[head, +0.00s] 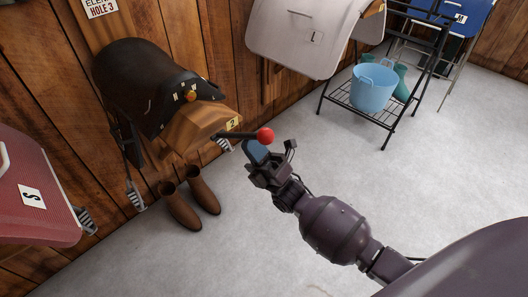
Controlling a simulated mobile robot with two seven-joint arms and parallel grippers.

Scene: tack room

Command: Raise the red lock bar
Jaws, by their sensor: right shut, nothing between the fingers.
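The lock bar (238,135) is a dark bar ending in a red ball knob (265,135). It sticks out about level to the right from the wooden front of the saddle rack marked 2 (199,125). My right gripper (258,154) is shut and empty. It shows just below the red knob in the head view; I cannot tell whether it touches the knob or bar. My left gripper is out of view.
A dark saddle (130,80) sits on the rack, with brown boots (180,207) on the floor below. A maroon padded saddle (35,200) is at left. A black metal stand (385,138) holds a light blue bucket (373,90). The grey floor (440,150) at right is clear.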

